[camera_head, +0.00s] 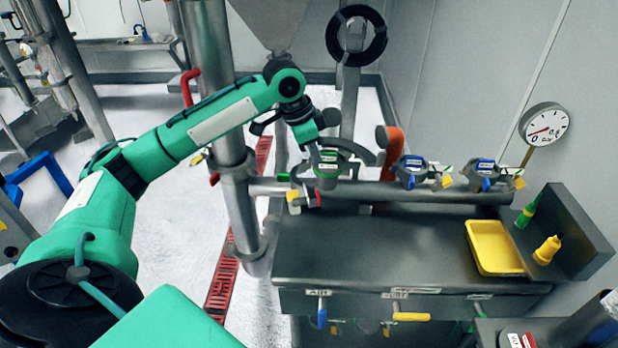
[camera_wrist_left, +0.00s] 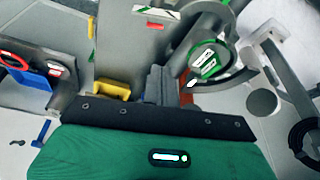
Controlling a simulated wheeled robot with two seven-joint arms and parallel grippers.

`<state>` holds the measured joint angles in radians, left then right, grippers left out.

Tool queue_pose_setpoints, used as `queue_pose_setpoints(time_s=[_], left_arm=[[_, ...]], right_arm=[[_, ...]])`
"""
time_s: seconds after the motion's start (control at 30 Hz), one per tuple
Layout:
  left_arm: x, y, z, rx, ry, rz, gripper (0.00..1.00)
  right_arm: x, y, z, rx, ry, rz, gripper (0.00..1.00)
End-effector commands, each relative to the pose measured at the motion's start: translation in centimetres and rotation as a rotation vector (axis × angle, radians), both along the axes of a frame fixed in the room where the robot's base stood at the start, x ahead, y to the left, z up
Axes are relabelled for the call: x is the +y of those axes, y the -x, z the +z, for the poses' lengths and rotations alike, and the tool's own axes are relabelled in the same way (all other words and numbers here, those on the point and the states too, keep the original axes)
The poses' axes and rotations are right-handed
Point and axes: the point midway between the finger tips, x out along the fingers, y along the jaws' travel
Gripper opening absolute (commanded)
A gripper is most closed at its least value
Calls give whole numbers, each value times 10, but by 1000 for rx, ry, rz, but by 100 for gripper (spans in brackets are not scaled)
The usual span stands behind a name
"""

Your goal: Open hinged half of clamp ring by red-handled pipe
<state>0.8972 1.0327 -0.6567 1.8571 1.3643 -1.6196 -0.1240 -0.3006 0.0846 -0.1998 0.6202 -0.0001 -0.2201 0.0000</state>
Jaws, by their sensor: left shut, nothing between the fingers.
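The vertical steel pipe (camera_head: 205,45) with a red handle (camera_head: 189,87) stands left of the bench. A dark grey curved arm, which looks like the swung half of a clamp ring (camera_head: 352,148), arcs beside a round green-marked fitting (camera_head: 327,168) on the horizontal pipe. In the left wrist view the green-marked fitting (camera_wrist_left: 208,60) lies right of the fingers, with a grey arc around its lower side. My left gripper (camera_head: 314,158) is shut and empty, close to the fitting. It partly hides the fitting, and I cannot tell whether they touch. My right gripper is out of view.
Two blue-marked fittings (camera_head: 411,170) (camera_head: 483,174) sit farther right on the horizontal pipe (camera_head: 390,192). An orange-handled part (camera_head: 393,150) stands behind it. A yellow tray (camera_head: 476,262) and a gauge (camera_head: 543,124) are at right.

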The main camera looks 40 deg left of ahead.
Motion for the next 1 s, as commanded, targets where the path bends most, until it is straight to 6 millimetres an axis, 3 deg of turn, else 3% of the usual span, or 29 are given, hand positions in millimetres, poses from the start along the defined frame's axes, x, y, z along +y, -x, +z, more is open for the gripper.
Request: queue_pose_setpoints(time_s=[0.1, 0.23, 0.37, 0.73, 1.0], left_arm=[[9, -1, 13, 0, 5, 8, 0], [9, -2, 9, 4, 8, 10, 0], [4, -6, -8, 7, 7, 9, 0], [-12, -24, -80, 5, 6, 10, 0], [11, 0, -78, 2, 5, 11, 0]], right_arm=[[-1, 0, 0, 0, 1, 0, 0], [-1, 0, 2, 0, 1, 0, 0], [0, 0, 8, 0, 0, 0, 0], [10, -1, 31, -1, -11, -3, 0], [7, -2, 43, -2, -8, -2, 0]])
